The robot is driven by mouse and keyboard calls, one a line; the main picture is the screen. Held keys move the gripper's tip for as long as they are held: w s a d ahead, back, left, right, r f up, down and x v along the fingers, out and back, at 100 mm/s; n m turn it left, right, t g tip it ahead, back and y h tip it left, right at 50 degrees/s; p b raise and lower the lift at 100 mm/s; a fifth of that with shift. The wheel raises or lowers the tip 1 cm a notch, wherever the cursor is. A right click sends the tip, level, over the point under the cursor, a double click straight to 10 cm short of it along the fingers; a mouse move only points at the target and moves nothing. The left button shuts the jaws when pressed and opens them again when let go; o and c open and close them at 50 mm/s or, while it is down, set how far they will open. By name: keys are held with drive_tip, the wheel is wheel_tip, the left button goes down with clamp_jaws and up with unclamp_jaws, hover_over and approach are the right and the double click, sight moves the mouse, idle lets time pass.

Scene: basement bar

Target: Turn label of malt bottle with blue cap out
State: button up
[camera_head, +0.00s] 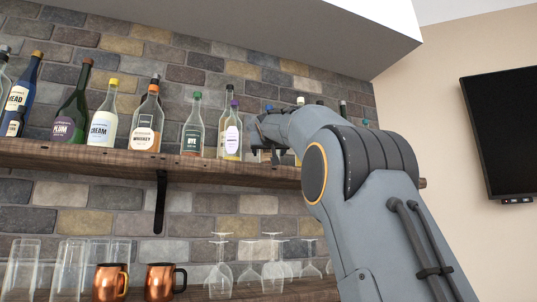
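My gripper (265,154) is at the upper shelf, with my arm reaching in from the right. It is small in view and turned away, so I cannot tell whether its fingers are open or shut on something. A small blue cap (268,107) shows just above my gripper. The bottle under that cap is mostly hidden by my gripper and arm. No malt label can be read, so I cannot tell which way it faces.
The wooden upper shelf (120,158) holds several bottles, including whiskey (147,118), rye (192,127) and a purple-capped bottle (232,133) close left of my gripper. More caps show behind my arm. Copper mugs (108,282) and glasses (220,270) stand below.

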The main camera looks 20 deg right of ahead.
drive_tip(key=c, duration=0.9)
drive_tip(key=shift+n+y+p, duration=0.6)
drive_tip(key=shift+y+p, duration=0.3)
drive_tip(key=shift+p, duration=0.7)
drive_tip(key=shift+d+f+n+y, duration=0.1)
drive_tip(key=shift+f+n+y, duration=0.15)
drive_tip(key=shift+y, duration=0.25)
drive_tip(key=shift+r+n+t+y, duration=0.15)
drive_tip(key=shift+n+t+y, duration=0.1)
drive_tip(key=shift+t+y, duration=0.15)
drive_tip(key=shift+f+y+b, duration=0.2)
drive_tip(key=shift+y+b, duration=0.2)
drive_tip(key=shift+b, duration=0.35)
drive_tip(key=shift+r+n+y+b, duration=0.1)
drive_tip(key=shift+n+y+b, duration=0.3)
drive_tip(key=shift+n+b, duration=0.3)
drive_tip(key=shift+w+n+y+b, duration=0.1)
drive_tip(key=shift+n+y+b, duration=0.5)
drive_tip(key=shift+y+b, duration=0.4)
